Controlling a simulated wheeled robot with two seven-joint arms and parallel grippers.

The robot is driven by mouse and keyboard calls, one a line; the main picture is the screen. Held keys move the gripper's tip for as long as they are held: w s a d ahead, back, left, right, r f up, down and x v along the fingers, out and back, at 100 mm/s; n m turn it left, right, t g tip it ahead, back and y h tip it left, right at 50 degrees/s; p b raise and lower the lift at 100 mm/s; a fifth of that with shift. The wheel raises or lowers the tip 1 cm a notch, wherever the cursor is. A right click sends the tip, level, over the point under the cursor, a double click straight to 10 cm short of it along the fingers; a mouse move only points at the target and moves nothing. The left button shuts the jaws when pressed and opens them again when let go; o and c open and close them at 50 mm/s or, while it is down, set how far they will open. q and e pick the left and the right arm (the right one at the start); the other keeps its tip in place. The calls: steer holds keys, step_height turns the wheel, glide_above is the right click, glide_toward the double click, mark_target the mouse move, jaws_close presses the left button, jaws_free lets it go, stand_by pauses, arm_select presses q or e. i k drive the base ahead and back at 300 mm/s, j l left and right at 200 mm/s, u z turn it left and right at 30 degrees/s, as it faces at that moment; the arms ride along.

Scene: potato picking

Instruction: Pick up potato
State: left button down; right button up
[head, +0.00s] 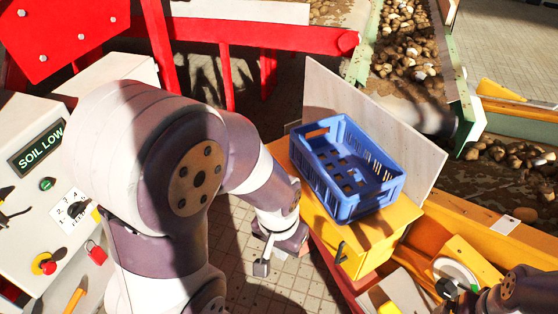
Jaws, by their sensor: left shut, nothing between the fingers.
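Many brown and pale potatoes (408,50) lie on the sloping conveyor at the top right in the head view. More potatoes (510,155) lie in a heap on the dark belt at the right edge. My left gripper (263,266) points down over the tiled floor, shut and empty, left of the blue crate and far from the potatoes. My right gripper (452,290) is partly visible at the bottom right, below the dark belt; its fingers are too unclear to read.
An empty blue crate (374,204) sits on a yellow cabinet (372,240), with a pale upright board (425,160) behind it. A control panel (25,190) reading "SOIL LOW" stands at the left. Red machine framing (250,34) crosses the top. A yellow rail (475,232) edges the belt.

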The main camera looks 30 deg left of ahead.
mark_target(528, 215)
steer(key=u, duration=0.55)
steer(key=z, duration=1.4)
